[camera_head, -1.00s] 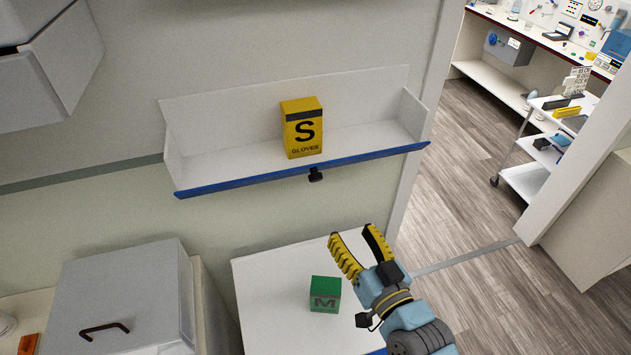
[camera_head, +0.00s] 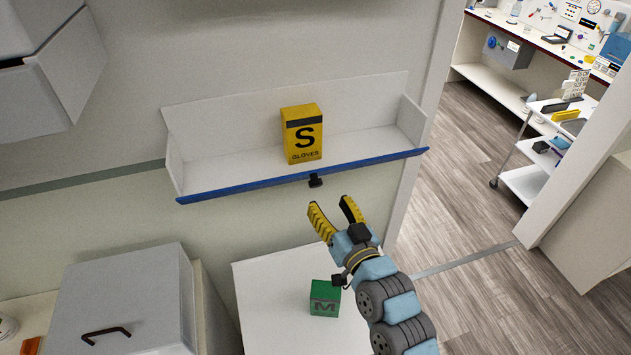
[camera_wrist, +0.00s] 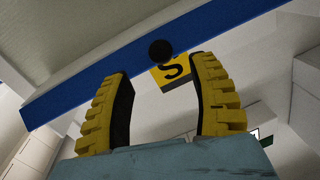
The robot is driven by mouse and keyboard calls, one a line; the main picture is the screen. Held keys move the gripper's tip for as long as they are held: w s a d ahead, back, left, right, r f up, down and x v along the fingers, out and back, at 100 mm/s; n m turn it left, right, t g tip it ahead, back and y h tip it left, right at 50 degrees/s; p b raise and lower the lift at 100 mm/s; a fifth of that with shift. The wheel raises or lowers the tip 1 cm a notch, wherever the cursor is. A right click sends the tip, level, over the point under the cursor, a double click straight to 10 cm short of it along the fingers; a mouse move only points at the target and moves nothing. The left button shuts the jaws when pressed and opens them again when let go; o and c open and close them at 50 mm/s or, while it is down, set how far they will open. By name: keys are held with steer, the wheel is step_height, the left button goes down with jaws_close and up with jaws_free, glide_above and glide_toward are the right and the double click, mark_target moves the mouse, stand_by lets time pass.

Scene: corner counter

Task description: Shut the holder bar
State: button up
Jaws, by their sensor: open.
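The holder is a white wall tray (camera_head: 240,146) with a blue front bar (camera_head: 250,186). The bar lies low and tilted outward along the tray's front edge, with a black knob (camera_head: 315,180) near its middle. A yellow glove box marked S (camera_head: 302,142) stands in the tray behind the bar. My gripper (camera_head: 328,206) is open and empty, just below the knob, with its yellow fingers pointing up. In the wrist view, the blue bar (camera_wrist: 110,72) crosses above the fingers, and the knob (camera_wrist: 160,50) shows beyond the gap between them, apart from both.
A green box marked M (camera_head: 324,298) stands on a white surface (camera_head: 268,285) below the holder. A grey box with a dark handle (camera_head: 120,300) is at lower left. A wall edge is right of the holder, with open floor beyond.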

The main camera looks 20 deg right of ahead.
mark_target(317, 186)
steer(key=shift+w+a+p, duration=0.15)
steer(key=shift+w+p, duration=0.5)
steer(key=shift+w, duration=3.15)
jaws_close()
